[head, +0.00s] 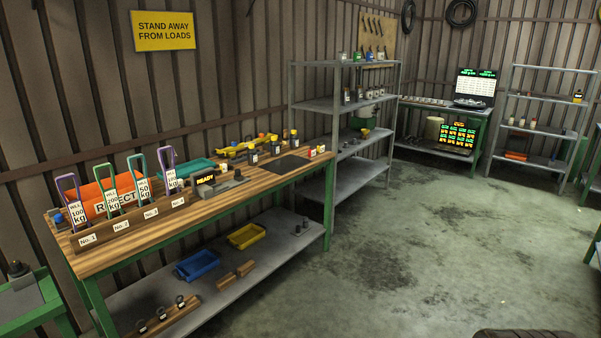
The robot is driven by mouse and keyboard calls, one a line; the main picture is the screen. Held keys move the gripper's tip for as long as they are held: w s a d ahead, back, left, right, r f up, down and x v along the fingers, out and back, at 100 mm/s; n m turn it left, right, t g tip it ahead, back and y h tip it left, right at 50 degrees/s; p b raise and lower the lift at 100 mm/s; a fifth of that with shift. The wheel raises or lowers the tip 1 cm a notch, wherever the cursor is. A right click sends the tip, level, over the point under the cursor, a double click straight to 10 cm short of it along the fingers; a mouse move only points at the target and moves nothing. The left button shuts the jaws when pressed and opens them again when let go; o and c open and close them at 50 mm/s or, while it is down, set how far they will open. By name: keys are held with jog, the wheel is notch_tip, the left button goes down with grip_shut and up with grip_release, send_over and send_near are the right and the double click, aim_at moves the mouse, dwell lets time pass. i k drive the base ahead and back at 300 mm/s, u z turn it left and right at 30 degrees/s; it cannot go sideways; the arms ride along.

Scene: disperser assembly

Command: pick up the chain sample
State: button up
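I cannot make out for certain which object is the chain sample. Several upright coloured loops with WLL tags stand in a wooden rack (130,229) at the left end of the workbench (110,258). They are purple (69,190), green (108,187), teal (136,176) and purple (167,165), and the rack labels include No.1 to No.3. Small dark rings on a wooden strip (160,322) lie on the bench's lower shelf. My gripper is not in view.
An orange REJECT bin (104,203) is behind the loops. A READY display (206,179) and small jars (252,156) stand farther along. Blue (198,264) and yellow (246,236) trays sit below. Grey shelving (345,104) stands beyond. Open floor (430,240) lies right.

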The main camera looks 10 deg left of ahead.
aim_at(223, 167)
jog(key=u, duration=0.2)
jog(key=i, duration=0.95)
jog(key=u, duration=0.5)
jog(key=i, duration=0.9)
jog(key=u, duration=0.45)
jog(key=i, duration=1.35)
jog(key=u, duration=0.25)
